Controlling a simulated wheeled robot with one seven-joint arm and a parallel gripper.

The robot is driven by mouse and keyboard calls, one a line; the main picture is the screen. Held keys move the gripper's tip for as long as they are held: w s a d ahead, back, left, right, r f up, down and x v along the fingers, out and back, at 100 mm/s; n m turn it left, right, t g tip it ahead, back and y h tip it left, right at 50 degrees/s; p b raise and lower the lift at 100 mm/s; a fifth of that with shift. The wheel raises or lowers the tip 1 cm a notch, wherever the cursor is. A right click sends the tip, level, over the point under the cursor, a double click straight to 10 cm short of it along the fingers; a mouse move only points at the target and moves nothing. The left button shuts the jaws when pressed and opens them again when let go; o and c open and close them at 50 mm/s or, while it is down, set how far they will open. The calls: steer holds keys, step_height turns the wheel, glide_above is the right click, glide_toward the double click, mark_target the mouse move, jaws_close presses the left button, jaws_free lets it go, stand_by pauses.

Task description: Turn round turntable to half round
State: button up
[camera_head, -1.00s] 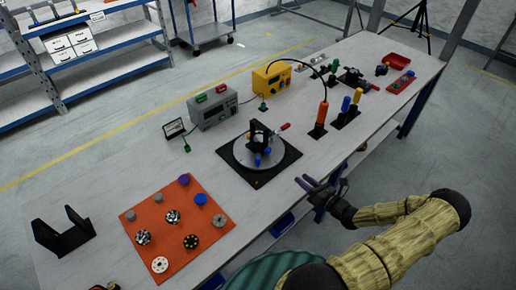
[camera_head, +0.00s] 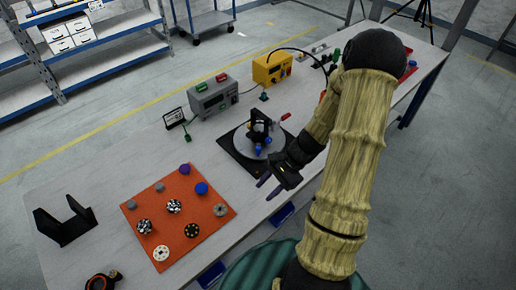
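The round turntable (camera_head: 243,148) is a light grey disc on a square black base (camera_head: 236,163), near the middle of the workbench. A black upright fixture with a blue part (camera_head: 262,145) stands on the disc, and a red-tipped handle (camera_head: 286,117) shows at its far right. My gripper (camera_head: 268,187) is just in front of the base's near corner, with its two purple fingers apart and nothing between them. My arm and gripper hide the right part of the base. I cannot tell how high the gripper is above the bench.
An orange mat (camera_head: 153,222) with several knobs and discs lies to the left. A grey box (camera_head: 213,97) and a yellow box (camera_head: 272,68) stand behind the turntable. A black bracket (camera_head: 66,222) stands at the far left. My arm hides much of the bench's right side.

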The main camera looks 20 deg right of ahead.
steer(key=s+a+r+n+t+h, duration=0.1)
steer(key=a+r+n+h, duration=0.2)
steer(key=r+n, duration=0.4)
steer(key=s+a+r+n+t+h, duration=0.1)
steer(key=s+a+r+n+h, duration=0.1)
steer(key=r+n+h, duration=0.2)
step_height(320, 180, up, 4)
steer(key=n, duration=0.3)
steer(key=shift+s+a+n+t+h, duration=0.25)
steer(key=shift+a+n+t+h, duration=0.05)
steer(key=shift+a+t+h, duration=0.1)
steer(key=shift+w, duration=0.1)
